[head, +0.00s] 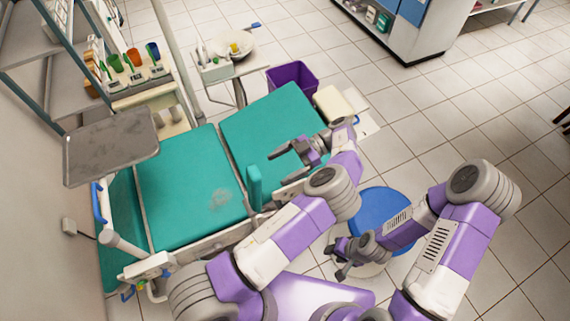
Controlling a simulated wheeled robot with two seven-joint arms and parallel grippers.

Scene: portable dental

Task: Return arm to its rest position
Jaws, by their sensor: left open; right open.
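My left gripper (288,151) is open and empty over the upper right part of the green dental chair (180,185), near its armrest (254,187). My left arm reaches up from the bottom of the head view past the chair's right side. My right gripper (338,262) is open and low, beside the blue round stool (383,218). My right arm is bent on the right side of the view. I see nothing held in either gripper.
A grey metal tray (110,147) hangs over the chair's left side. A purple bin (291,77) and a small basin (231,46) stand beyond the chair. A cabinet (400,28) stands at the top right. The tiled floor at right is mostly clear.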

